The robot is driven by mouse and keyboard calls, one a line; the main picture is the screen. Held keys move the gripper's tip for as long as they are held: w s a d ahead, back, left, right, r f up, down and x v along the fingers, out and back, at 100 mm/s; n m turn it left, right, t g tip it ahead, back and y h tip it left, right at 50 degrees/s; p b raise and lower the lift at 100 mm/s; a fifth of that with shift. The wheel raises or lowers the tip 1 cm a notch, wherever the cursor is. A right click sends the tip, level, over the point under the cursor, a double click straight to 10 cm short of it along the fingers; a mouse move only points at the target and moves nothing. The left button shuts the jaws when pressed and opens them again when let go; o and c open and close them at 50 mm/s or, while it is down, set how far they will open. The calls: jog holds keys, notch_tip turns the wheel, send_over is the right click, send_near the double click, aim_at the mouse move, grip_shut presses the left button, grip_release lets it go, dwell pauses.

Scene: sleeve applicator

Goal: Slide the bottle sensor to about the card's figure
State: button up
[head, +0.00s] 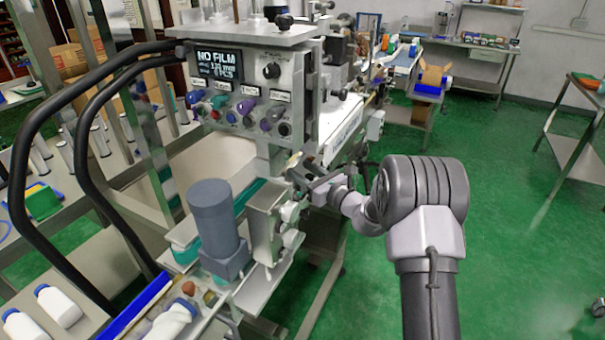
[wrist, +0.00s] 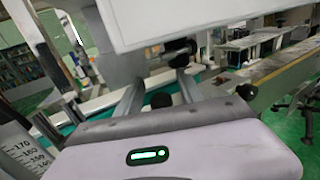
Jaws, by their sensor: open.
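My gripper (head: 318,190) is at the machine's right side, below the control panel, in the head view. In the wrist view its two grey fingers stand apart (wrist: 160,82), with nothing clearly held between them. A dark knob (wrist: 161,99) shows between the fingers, and another dark part (wrist: 181,58) lies farther off; I cannot tell which belongs to the bottle sensor. A white scale (wrist: 22,152) at the lower left reads 170 at its top mark, with lower figures below. A white panel (wrist: 190,18) fills the top of the wrist view. I can read no card figure.
The control panel (head: 240,95) has a display (head: 219,65) reading "NO FILM" and several knobs. A grey motor (head: 217,225) stands left of my gripper. White bottles (head: 58,305) are at the lower left. Black curved rails (head: 75,95) run along the left. Green floor (head: 520,240) is open at right.

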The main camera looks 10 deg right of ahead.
jog(key=shift+c, duration=0.5)
grip_shut()
dwell(1.0)
